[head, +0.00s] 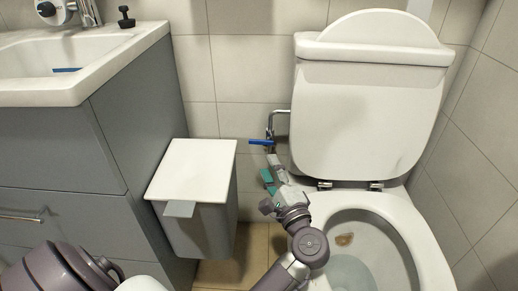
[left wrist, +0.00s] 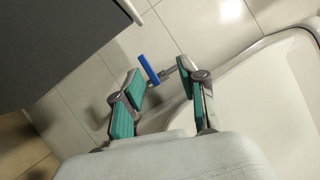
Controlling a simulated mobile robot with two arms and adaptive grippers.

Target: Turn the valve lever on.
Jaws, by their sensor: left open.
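The valve lever (head: 261,142) is a blue handle on a metal pipe by the wall, left of the toilet tank. In the head view it lies about level, pointing left. It also shows in the left wrist view (left wrist: 148,69), slanted, near the gap between my fingertips. My left gripper (head: 272,168) is open just below the lever in the head view. Its teal finger pads (left wrist: 160,78) stand apart with the lever around the far end of the gap. I cannot tell whether they touch it. My right gripper is not seen.
The toilet (head: 372,110) with its open bowl stands right of the valve, close to my left arm. A grey bin with a white lid (head: 192,165) stands to the left. A grey cabinet with a sink (head: 95,65) fills the left side. The tiled wall is behind.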

